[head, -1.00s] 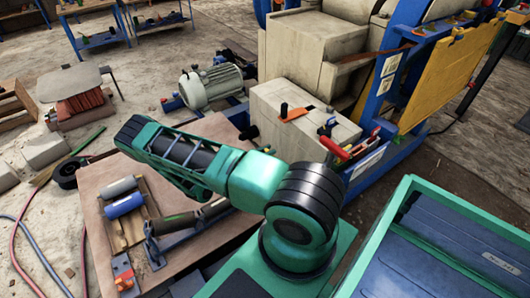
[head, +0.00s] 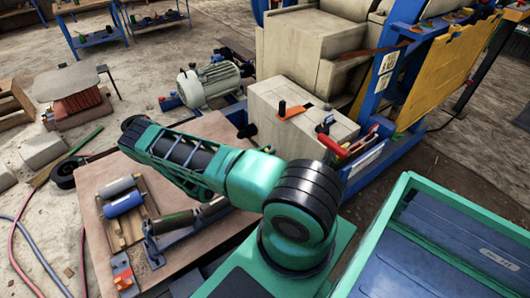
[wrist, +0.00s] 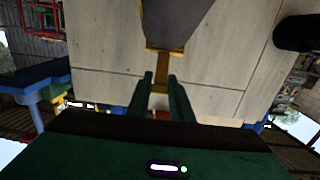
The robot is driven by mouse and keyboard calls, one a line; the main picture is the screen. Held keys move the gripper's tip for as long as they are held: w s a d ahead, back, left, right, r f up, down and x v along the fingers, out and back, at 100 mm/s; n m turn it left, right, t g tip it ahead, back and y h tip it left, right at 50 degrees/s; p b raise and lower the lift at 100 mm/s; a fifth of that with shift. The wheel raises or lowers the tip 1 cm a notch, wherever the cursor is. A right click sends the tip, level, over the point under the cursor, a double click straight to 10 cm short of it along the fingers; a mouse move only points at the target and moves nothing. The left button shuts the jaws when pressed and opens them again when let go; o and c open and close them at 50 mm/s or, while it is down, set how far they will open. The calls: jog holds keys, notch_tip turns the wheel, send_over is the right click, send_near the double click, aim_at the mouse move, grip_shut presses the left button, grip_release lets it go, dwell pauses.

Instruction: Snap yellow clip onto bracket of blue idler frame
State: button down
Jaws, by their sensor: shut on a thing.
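In the wrist view my gripper (wrist: 160,76) has its two dark fingers closed on a narrow yellow piece, the clip (wrist: 159,80). A wider yellow edge and a grey plate-like part lie just beyond it; I cannot tell whether they belong to the clip. In the head view the blue idler frame (head: 178,239) lies on the brown board, with a dark green roller (head: 175,222) and a grey roller (head: 213,207). An upright bracket (head: 151,246) stands at its left end. My arm reaches left above the board; the gripper and clip are hidden there.
Blue and grey loose rollers (head: 124,204) lie on a wooden rack left of the frame. An orange-and-grey block (head: 122,273) sits at the board's front.

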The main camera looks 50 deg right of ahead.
jog(key=shift+d+f, duration=0.1)
jog(key=shift+f, duration=0.05)
jog(key=c, duration=1.5)
grip_release()
jog(key=v, duration=1.1)
